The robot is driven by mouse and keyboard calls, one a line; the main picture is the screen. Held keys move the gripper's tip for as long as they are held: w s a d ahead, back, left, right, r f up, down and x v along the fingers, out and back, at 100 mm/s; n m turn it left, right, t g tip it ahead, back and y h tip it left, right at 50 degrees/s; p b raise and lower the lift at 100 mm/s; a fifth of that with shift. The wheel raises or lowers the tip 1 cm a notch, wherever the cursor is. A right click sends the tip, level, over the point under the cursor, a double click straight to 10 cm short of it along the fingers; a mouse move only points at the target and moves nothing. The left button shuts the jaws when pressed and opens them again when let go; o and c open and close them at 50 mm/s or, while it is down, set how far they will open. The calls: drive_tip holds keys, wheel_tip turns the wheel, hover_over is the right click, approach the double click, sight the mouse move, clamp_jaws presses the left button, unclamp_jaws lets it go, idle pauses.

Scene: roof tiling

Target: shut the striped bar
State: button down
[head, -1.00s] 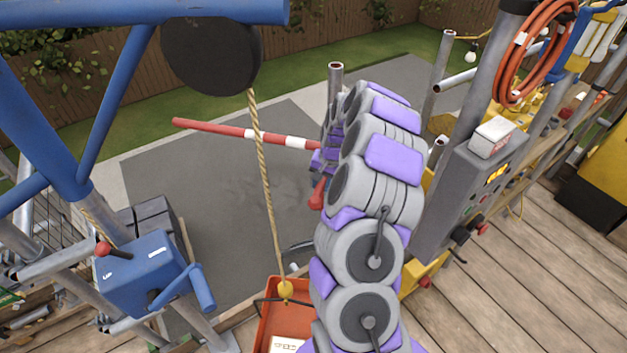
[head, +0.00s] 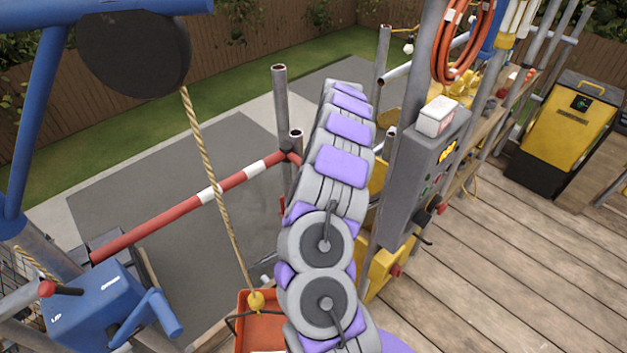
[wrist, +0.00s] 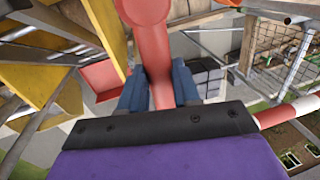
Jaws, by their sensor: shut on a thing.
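The striped bar (head: 165,219), red with white bands, runs from the grey post by my arm to beside the blue winch box. I cannot tell whether its far end touches anything. In the wrist view part of the striped bar (wrist: 290,113) shows at the right. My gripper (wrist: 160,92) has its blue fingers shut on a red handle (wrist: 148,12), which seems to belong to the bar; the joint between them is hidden. In the head view my arm hides the gripper.
The blue winch box (head: 100,308) with its crank stands at lower left. A rope (head: 212,175) hangs from the black pulley (head: 135,50) to an orange tub (head: 262,330). A grey control box (head: 428,170) stands right of my arm. The plank floor (head: 500,270) at right is clear.

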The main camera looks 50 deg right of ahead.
drive_tip(key=shift+s+d+n, duration=0.1)
drive_tip(key=shift+d+n, duration=0.2)
drive_tip(key=shift+d, duration=0.3)
drive_tip(key=c, duration=1.2)
unclamp_jaws()
drive_tip(key=o, duration=0.4)
drive_tip(key=shift+d+f, duration=0.1)
drive_tip(key=shift+d, duration=0.2)
drive_tip(key=d+r+p, duration=0.1)
drive_tip(key=r+p, duration=0.1)
drive_tip(key=r, duration=0.6)
drive_tip(key=d+r+p, duration=0.1)
drive_tip(key=d+r, duration=0.1)
drive_tip(key=r, duration=0.7)
drive_tip(key=shift+d+p, duration=0.3)
drive_tip(key=shift+p, duration=0.1)
